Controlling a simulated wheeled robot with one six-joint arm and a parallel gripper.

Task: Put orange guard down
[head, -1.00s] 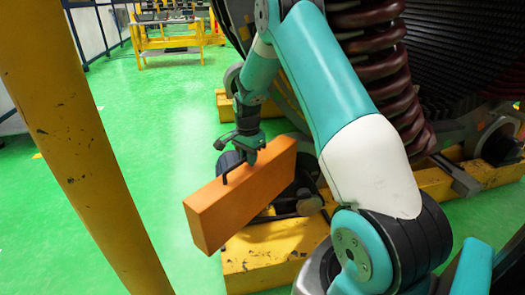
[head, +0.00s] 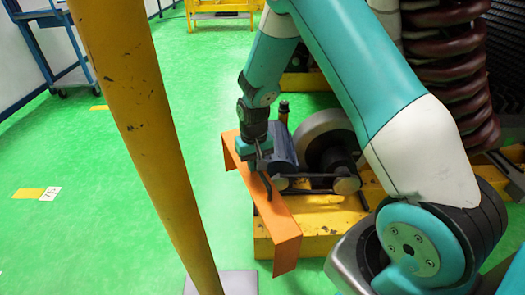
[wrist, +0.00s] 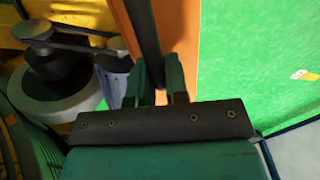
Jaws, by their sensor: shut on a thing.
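The orange guard (head: 272,222) is a long folded cover with a black handle (head: 266,186) on its top. It hangs or rests beside the left end of the yellow base, next to the motor, with its near end toward me. I cannot tell whether its lower edge touches the floor. My gripper (head: 262,168) is above it, shut on the handle. In the wrist view my gripper's fingers (wrist: 160,82) close around the dark handle bar (wrist: 143,38), with the orange guard (wrist: 184,42) behind it.
A grey motor (head: 282,142) and a pulley wheel (head: 325,135) with a belt sit on the yellow base (head: 318,232) to the right. A yellow post (head: 150,130) stands in the left foreground. Green floor (head: 75,235) is free at left. A yellow bench (head: 222,8) stands far back.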

